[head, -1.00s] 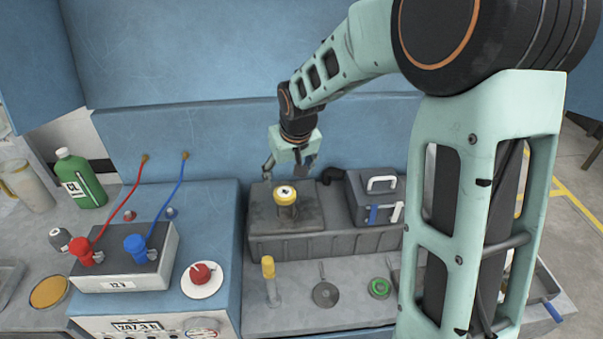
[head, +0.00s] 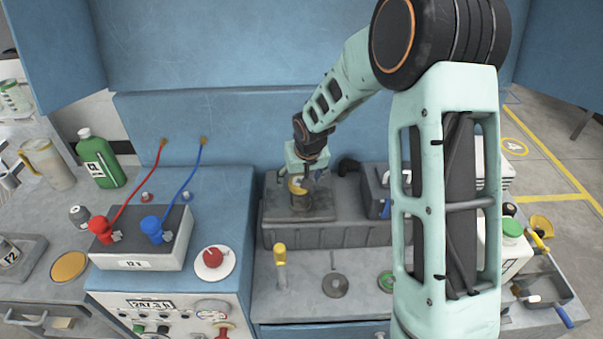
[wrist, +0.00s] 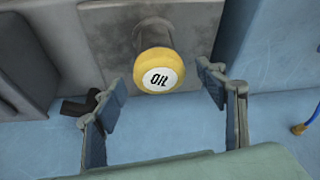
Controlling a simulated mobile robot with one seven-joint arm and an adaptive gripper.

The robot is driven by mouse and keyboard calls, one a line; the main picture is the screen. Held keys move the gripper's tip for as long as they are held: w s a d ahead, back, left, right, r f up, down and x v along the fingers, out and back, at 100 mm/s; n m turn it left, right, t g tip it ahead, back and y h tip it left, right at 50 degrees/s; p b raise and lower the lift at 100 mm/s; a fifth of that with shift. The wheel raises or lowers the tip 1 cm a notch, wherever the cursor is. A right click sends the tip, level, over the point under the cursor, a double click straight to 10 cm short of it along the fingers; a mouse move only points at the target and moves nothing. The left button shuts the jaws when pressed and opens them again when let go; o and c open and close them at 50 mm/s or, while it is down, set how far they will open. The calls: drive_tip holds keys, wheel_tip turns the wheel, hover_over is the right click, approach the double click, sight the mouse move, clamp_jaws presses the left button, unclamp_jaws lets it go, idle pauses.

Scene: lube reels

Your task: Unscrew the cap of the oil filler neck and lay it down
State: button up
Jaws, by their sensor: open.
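The oil filler cap (wrist: 159,72) is a yellow round cap with a white disc reading OIL. It sits on the dark grey filler neck (wrist: 155,35), which stands on the grey engine block (head: 345,226). In the head view the cap (head: 297,188) is partly covered by my gripper (head: 303,180). My gripper is open at the cap, and in the wrist view its two fingers (wrist: 161,84) show on either side of it with gaps. Neither finger visibly touches the cap. The depth of the fingertips against the cap is hard to tell.
The bench top (head: 308,290) in front holds a yellow-topped post (head: 281,268), a dark round tool (head: 335,285) and a green ring (head: 386,282), with bare patches between. A dark toolbox (head: 374,190) stands right of the neck. A battery box (head: 140,240) with red and blue cables is left.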

drive_tip(key=shift+w+f, duration=0.1)
drive_tip(key=shift+f, duration=0.1)
drive_tip(key=shift+c, duration=0.7)
drive_tip(key=c, duration=1.1)
drive_tip(key=shift+d+r+n+p, duration=0.15)
drive_tip(key=shift+n+p, duration=0.15)
drive_tip(key=shift+p, duration=0.3)
drive_tip(key=n+y+p, duration=0.1)
drive_tip(key=p, duration=0.1)
drive_tip(key=shift+n+p, duration=0.4)
drive_tip(key=shift+f+n+y, duration=0.25)
drive_tip(key=shift+n+y, duration=0.15)
drive_tip(key=shift+n, duration=0.6)
drive_tip(key=shift+n+g, duration=0.4)
drive_tip(key=shift+r, duration=0.1)
